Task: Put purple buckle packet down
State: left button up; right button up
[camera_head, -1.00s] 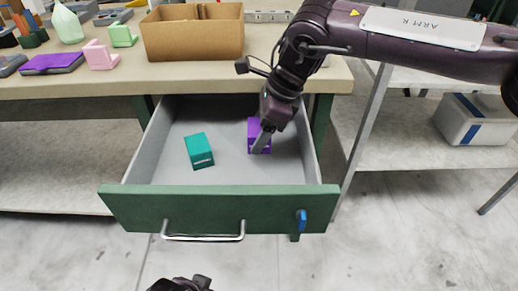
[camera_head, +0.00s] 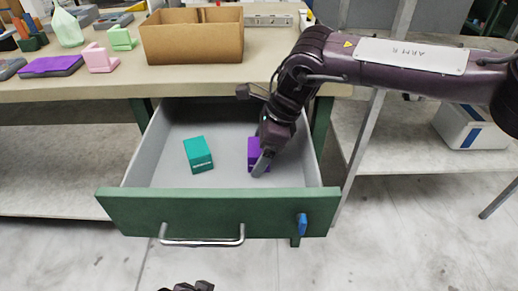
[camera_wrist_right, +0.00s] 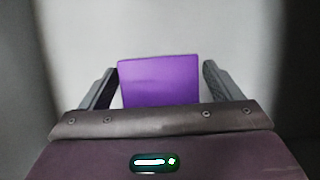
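The purple buckle packet (camera_head: 253,150) is inside the open grey drawer (camera_head: 226,178), towards its right side. My right gripper (camera_head: 264,163) reaches down over it from the upper right and partly hides it. The packet is at or close to the drawer floor; contact underneath is hidden. Only a dark piece of my left gripper (camera_head: 188,287) shows at the bottom edge.
A teal box (camera_head: 198,154) lies in the drawer, left of the packet, with bare floor between. The green drawer front (camera_head: 218,212) has a metal handle and a blue clip. The bench above holds a cardboard box (camera_head: 192,36) and several coloured packets.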

jog(key=shift+r, duration=0.1)
jog(key=shift+r, duration=0.3)
pick_arm(q)
jog(key=a+p, duration=0.1)
jog(key=a+g+y, duration=0.1)
jog(key=s+a+p, duration=0.1)
jog(key=shift+s+a+r+n+g+p, duration=0.1)
jog(key=shift+r+n+g+p, duration=0.2)
jog(key=shift+g, duration=0.1)
pick_arm(e)
jog(key=v, duration=1.1)
jog(key=shift+d+r, duration=0.15)
jog(key=shift+r, duration=0.15)
